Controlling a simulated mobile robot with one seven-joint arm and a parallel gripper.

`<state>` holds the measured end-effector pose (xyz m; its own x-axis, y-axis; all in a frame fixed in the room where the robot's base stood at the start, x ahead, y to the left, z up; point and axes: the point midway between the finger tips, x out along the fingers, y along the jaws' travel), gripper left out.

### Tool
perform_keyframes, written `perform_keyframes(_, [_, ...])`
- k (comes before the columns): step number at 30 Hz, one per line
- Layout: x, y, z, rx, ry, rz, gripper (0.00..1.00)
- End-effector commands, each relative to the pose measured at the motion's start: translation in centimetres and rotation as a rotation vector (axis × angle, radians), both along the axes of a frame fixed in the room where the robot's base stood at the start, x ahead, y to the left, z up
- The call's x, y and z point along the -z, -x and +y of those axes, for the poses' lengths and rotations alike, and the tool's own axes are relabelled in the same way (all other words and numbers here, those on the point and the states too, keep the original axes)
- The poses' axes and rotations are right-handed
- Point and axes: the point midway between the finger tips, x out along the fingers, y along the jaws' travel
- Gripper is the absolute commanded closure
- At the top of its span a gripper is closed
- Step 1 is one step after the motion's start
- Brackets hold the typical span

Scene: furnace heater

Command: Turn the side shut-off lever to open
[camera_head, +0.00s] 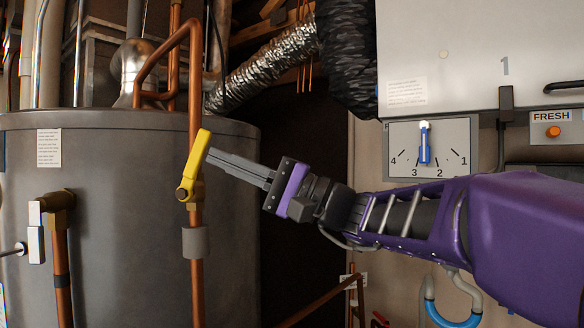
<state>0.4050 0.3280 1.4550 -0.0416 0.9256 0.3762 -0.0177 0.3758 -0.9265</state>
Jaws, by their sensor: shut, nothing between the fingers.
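The yellow shut-off lever (195,158) sits on a brass valve on the vertical copper pipe in the head view. Its handle tilts up and slightly right from its pivot, close to the line of the pipe. My gripper (212,155) reaches in from the right with its fingers shut and nothing between them. The fingertips are right beside the upper part of the lever, on its right side. I cannot tell whether they touch it.
A large grey tank (110,230) stands behind the pipe, with another valve with a white handle (36,230) at left. A dial with a blue pointer (425,145) and a switch panel marked FRESH (553,124) are at right. Silver ducting (265,72) runs above my gripper.

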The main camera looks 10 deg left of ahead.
Motion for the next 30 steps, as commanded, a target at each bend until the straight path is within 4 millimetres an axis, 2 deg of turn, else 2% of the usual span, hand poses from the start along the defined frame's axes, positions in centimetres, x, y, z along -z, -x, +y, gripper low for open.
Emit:
perform_keyframes(14, [-0.4,0.1,0.5,-0.001,0.009,-0.002,1.0])
perform_keyframes(21, [-2.1,0.1,1.4,-0.001,0.162,-0.01,1.0])
perform_keyframes(27, [-2.4,0.1,2.4,-0.001,0.277,-0.015,1.0])
perform_keyframes(30, [-2.2,0.2,3.0,0.0,0.279,-0.015,1.0])
